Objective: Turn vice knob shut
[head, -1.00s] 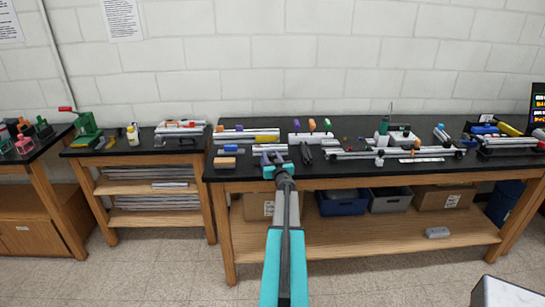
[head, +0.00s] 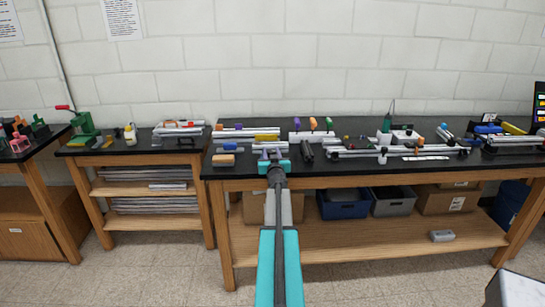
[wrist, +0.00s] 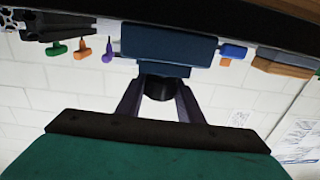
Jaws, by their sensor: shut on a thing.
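In the wrist view, which is upside down, a round dark knob (wrist: 160,88) sits between the two fingers of my gripper (wrist: 159,97). The fingers are shut on it from both sides. The knob is on the near side of a dark blue vice (wrist: 168,46), close to the bench edge. In the head view, my gripper (head: 271,157) is at the front edge of the black bench, left of its middle. There my wrist and fingers hide the knob and most of the vice.
On the black bench (head: 235,172), an orange-and-blue block (head: 223,160) lies left of my gripper and dark bars (head: 306,152) lie right of it. Handled tools (head: 313,125) stand behind in a white holder. Rails (head: 355,153) lie further right. Bins (head: 344,203) sit below.

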